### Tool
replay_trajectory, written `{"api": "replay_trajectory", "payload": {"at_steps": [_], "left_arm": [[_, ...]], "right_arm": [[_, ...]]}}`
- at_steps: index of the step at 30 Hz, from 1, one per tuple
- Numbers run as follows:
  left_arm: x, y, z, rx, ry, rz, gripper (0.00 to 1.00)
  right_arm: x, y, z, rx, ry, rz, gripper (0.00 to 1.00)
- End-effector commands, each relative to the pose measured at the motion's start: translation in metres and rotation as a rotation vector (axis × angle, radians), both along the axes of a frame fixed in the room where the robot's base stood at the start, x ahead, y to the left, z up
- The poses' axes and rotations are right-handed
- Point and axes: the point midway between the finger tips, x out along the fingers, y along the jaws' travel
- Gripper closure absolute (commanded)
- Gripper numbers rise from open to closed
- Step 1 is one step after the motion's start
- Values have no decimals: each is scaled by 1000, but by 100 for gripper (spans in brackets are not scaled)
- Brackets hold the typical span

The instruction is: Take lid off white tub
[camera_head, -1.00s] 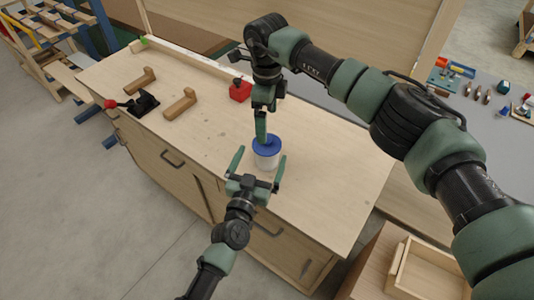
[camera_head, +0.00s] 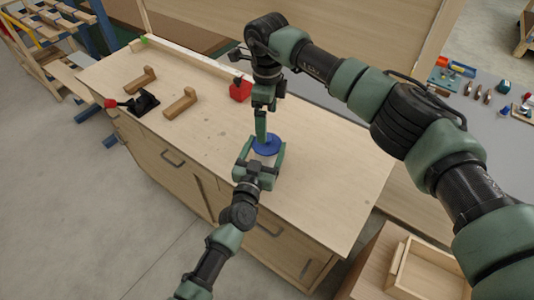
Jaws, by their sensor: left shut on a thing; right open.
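The blue lid (camera_head: 268,147) sits on the white tub near the front edge of the workbench. The tub's white body is now almost wholly hidden behind my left gripper (camera_head: 261,147). My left gripper comes in from the front, with one finger on each side of the tub, and is shut on it. My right gripper (camera_head: 261,128) points down from above, its fingertips at the far left part of the lid. It is open and seen edge-on, so I cannot tell whether it touches the lid.
On the workbench (camera_head: 330,185) are two wooden blocks (camera_head: 141,80) (camera_head: 180,103), a black clamp with a red knob (camera_head: 143,103) and a red container (camera_head: 240,90). A wooden box (camera_head: 430,272) stands at lower right. The bench right of the tub is clear.

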Motion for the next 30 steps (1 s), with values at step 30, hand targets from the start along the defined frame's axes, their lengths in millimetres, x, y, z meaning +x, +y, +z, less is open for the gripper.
{"api": "replay_trajectory", "payload": {"at_steps": [30], "left_arm": [[0,0,0,0,0,0,97]], "right_arm": [[-1,0,-48,-1,2,-323,0]]}}
